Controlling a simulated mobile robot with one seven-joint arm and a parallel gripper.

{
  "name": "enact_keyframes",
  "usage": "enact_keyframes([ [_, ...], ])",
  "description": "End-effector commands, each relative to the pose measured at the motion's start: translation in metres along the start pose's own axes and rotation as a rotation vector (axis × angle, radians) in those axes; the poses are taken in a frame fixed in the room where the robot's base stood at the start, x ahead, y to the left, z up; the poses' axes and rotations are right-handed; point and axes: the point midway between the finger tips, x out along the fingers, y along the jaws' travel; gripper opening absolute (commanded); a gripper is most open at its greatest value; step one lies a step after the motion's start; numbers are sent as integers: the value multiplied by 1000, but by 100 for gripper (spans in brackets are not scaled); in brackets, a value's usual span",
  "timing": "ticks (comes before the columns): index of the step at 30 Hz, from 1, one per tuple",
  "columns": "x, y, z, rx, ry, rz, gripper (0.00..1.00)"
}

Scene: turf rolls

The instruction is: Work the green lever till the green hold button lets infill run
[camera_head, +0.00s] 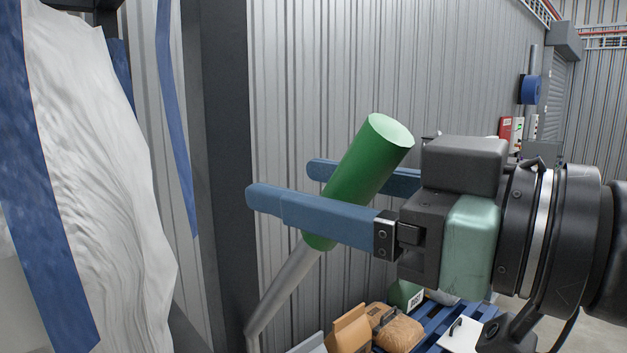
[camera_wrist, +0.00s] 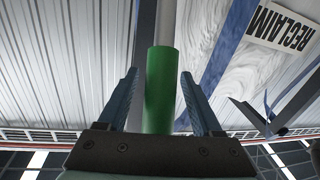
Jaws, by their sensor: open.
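The green lever (camera_head: 358,182) is a green cylindrical grip on a bare metal rod (camera_head: 285,290), tilted with its top to the right. My gripper (camera_head: 285,187) is open, with one blue finger in front of the green grip and the other behind it. In the wrist view the green grip (camera_wrist: 159,90) stands between the two fingers (camera_wrist: 157,95), with a gap visible on each side. I cannot make out a green hold button in either view.
White sheeting with blue strips (camera_head: 95,150) hangs at the left beside a dark post (camera_head: 222,150). A corrugated wall (camera_head: 300,90) stands behind the lever. Below are brown bags (camera_head: 395,330) and a blue pallet (camera_head: 450,322). A "RECLAIM" sign (camera_wrist: 280,28) shows in the wrist view.

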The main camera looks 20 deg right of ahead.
Motion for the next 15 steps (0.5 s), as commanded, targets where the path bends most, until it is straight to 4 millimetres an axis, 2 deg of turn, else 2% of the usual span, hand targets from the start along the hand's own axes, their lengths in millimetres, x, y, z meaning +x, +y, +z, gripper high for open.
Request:
enact_keyframes([
  [7,1,0,0,0,0,0,67],
  [15,0,0,0,0,0,0,18],
])
